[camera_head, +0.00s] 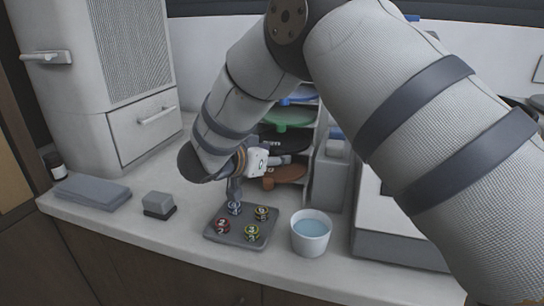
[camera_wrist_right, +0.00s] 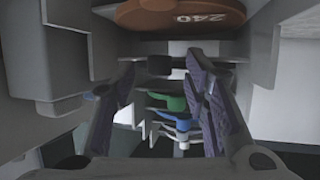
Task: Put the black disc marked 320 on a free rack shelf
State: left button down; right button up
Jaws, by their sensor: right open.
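The black disc (camera_head: 284,139) lies in the shelf rack in the head view, below a green disc and above a brown one. Its number is too small to read for certain. My right gripper (camera_head: 283,160) reaches into the rack front, just below the black disc and above the brown one. In the right wrist view my right gripper (camera_wrist_right: 160,82) has its fingers spread with a clear gap between them. A dark piece shows between the fingertips there; I cannot tell whether it is the black disc. My left gripper is not in view.
The brown disc (camera_wrist_right: 185,14) reads 240. The green disc (camera_head: 287,117) and a blue disc (camera_head: 298,97) sit higher in the rack. A tray (camera_head: 240,238) with several numbered pieces and a cup of blue liquid (camera_head: 311,232) stand in front. A grey machine is right of the cup.

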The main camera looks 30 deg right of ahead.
jog(key=v, duration=1.2)
jog(key=shift+w, duration=0.1)
